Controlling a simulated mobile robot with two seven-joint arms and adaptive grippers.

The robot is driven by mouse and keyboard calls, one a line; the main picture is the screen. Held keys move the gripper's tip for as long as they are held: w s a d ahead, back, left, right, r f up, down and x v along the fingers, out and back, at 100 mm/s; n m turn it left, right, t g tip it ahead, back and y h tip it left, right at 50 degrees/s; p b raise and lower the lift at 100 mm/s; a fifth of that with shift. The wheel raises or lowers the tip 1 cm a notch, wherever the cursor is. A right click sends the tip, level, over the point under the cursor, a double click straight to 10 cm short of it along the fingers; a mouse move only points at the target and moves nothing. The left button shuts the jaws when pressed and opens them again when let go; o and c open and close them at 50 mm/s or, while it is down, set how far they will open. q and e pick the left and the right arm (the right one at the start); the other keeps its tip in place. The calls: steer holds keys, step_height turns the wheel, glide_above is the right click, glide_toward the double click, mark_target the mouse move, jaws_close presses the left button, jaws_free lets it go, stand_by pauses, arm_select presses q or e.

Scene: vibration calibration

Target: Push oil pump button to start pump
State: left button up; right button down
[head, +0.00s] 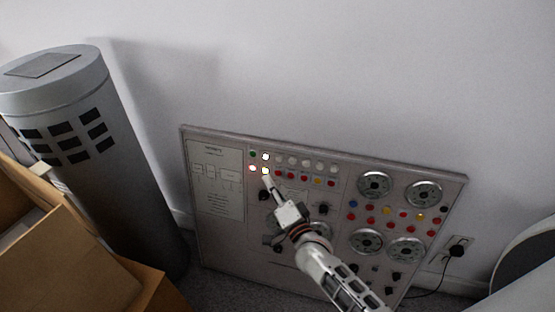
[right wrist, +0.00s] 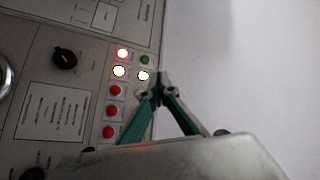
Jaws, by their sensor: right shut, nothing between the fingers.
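The control panel (head: 215,245) leans against the wall, with rows of small buttons. In its upper left are a green button (head: 253,154) and several lit ones. The right wrist view shows the green button (right wrist: 145,60), a lit red button (right wrist: 123,53), a lit yellowish-white button (right wrist: 119,71) and a lit white button (right wrist: 143,75). The labels are too small to read, so I cannot tell which is the oil pump button. My right gripper (head: 267,178) is shut and empty, its tips (right wrist: 157,82) close to the lit buttons. Contact is unclear. My left gripper is out of view.
Round gauges (head: 375,185), knobs and coloured buttons fill the panel's right half. A grey cylinder (head: 120,170) and an open cardboard box (head: 60,250) stand at the left. A plug sits in a wall socket (head: 456,246) at the right.

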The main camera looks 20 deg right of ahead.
mark_target(279, 159)
steer(key=shift+w, duration=0.1)
steer(key=shift+w+d+f+b, duration=0.3)
steer(key=shift+w+d+b, duration=0.5)
steer(key=shift+w, duration=0.35)
steer(key=shift+w+d+f+b, duration=0.3)
steer(key=shift+w+d+b, duration=0.5)
steer(key=shift+w, duration=0.4)
steer(key=shift+w+d+f+b, duration=0.3)
steer(key=shift+w+d+b, duration=0.45)
steer(key=shift+w, duration=0.4)
